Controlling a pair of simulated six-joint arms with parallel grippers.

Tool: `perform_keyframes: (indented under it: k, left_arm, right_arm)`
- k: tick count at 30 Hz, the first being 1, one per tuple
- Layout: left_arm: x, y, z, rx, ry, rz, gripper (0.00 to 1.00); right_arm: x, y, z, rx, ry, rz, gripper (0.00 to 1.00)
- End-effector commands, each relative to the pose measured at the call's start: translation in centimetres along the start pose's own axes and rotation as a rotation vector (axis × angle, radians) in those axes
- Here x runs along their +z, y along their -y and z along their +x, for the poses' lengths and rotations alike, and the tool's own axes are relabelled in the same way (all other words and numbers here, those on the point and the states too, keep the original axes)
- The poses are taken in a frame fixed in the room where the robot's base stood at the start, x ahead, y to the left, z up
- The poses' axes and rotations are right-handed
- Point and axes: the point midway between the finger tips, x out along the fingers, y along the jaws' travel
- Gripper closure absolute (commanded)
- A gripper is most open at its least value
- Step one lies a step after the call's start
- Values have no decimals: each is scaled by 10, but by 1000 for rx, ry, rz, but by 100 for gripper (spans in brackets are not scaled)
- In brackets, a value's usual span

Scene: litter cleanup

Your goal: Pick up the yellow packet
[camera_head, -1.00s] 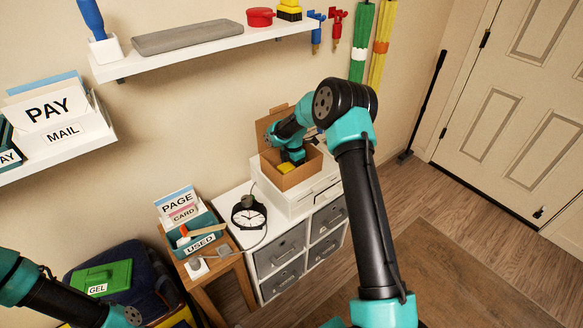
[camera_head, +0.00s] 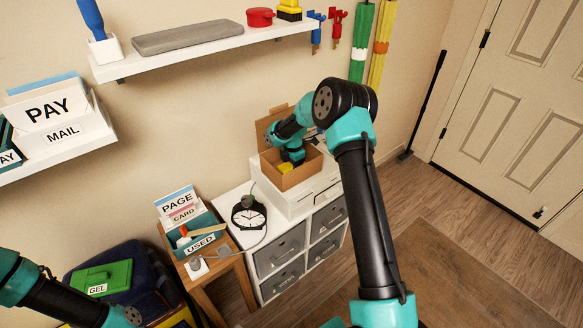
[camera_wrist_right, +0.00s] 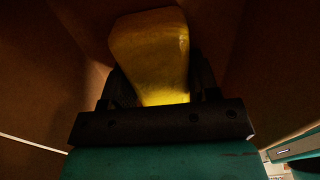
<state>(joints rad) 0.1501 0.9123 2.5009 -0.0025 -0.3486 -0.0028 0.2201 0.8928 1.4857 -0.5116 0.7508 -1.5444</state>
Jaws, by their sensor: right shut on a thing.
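The yellow packet (camera_head: 285,168) is inside the open cardboard box (camera_head: 299,178) on top of the white drawer unit. In the right wrist view the packet (camera_wrist_right: 150,50) stands out beyond the jaws, with the brown box walls around it. My right gripper (camera_head: 291,160) reaches down into the box and is shut on the packet; its fingers (camera_wrist_right: 162,88) lie on either side of it. The packet's lower part is hidden between the fingers. My left arm shows at the lower left of the head view, with its gripper out of frame.
A black-and-white clock (camera_head: 249,213) stands on the white drawer unit (camera_head: 282,257), left of the box. A teal USED holder (camera_head: 203,243) with cards sits on a wooden stool. A white shelf (camera_head: 200,50) runs along the wall above.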

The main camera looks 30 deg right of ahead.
Motion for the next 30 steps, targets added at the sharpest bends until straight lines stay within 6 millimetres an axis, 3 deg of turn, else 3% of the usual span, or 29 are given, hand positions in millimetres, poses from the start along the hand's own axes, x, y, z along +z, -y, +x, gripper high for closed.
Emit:
perform_keyframes:
  k: [10, 22, 30]
  left_arm:
    - [0, 0, 0, 0, 0, 0, 100]
    - [0, 0, 0, 0, 0, 0, 100]
    - [0, 0, 0, 0, 0, 0, 100]
  right_arm:
    - [0, 0, -12, 1, 1, -1, 69]
    - [0, 0, -79, 2, 1, 0, 69]
    - [0, 0, -100, 0, 1, 0, 69]
